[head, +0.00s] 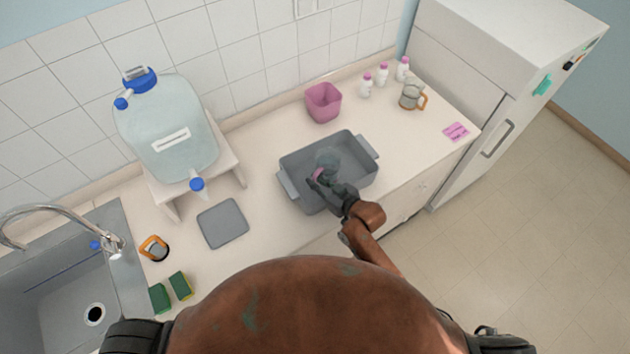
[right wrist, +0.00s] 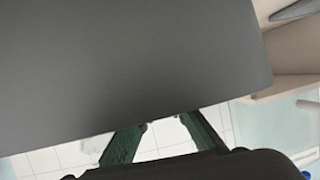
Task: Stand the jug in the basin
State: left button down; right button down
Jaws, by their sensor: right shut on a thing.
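The grey basin (head: 293,193) stands on the counter, with a handle tab at each end. My left gripper is not in view.
A pink tub (head: 323,103) stands behind the basin, with white bottles (head: 366,86) and an orange-handled mug (head: 409,96) to the right. A grey board (head: 222,223), a water dispenser (head: 168,130) on a stand and the sink (head: 60,290) are left.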

jog(key=shift+f, duration=0.1)
jog(key=c, duration=2)
grip_release()
jog(key=v, duration=1.2)
